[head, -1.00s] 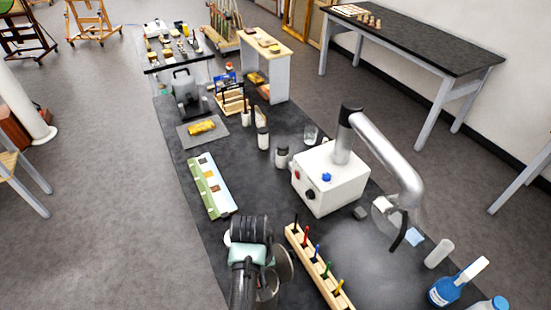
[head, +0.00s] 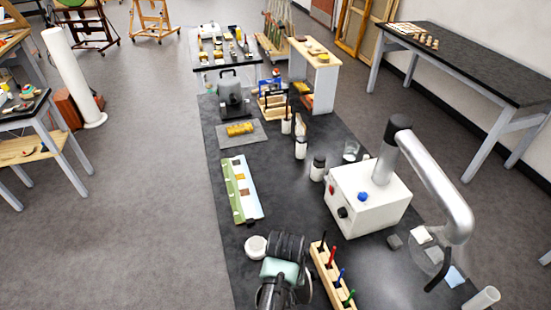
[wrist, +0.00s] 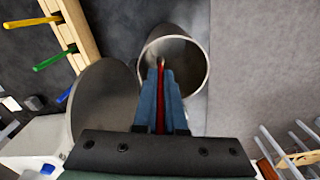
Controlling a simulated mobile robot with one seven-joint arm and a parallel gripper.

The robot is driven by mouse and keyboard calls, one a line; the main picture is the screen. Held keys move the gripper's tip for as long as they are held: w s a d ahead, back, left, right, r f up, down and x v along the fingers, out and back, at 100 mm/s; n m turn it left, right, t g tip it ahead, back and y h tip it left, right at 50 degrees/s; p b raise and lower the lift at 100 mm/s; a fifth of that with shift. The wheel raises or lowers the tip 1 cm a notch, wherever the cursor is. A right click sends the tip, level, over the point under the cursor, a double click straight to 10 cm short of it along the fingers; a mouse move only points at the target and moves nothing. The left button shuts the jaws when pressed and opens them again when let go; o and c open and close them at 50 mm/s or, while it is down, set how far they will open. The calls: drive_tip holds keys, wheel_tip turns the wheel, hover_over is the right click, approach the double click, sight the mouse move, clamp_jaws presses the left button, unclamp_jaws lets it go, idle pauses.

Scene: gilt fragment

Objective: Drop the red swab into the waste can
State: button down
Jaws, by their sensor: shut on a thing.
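My gripper (wrist: 161,72) has blue fingers and is shut on the thin red swab (wrist: 161,95), which shows as a red strip between them. In the wrist view the fingertips overlap the open mouth of the metal waste can (wrist: 198,75). A round grey disc (wrist: 100,100), apparently its lid, stands beside the can on the left. I cannot tell how high the swab is above the rim. In the head view my dark wrist (head: 285,247) covers the fingers and swab, and the can is mostly hidden.
A wooden rack (head: 326,268) with coloured sticks, one of them red, stands close to the right of my wrist; it also shows in the wrist view (wrist: 72,30). A white box (head: 368,198) with a metal arm stands behind the rack.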

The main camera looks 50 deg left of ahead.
drive_tip(key=c, duration=1)
unclamp_jaws()
drive_tip(key=shift+o, duration=0.4)
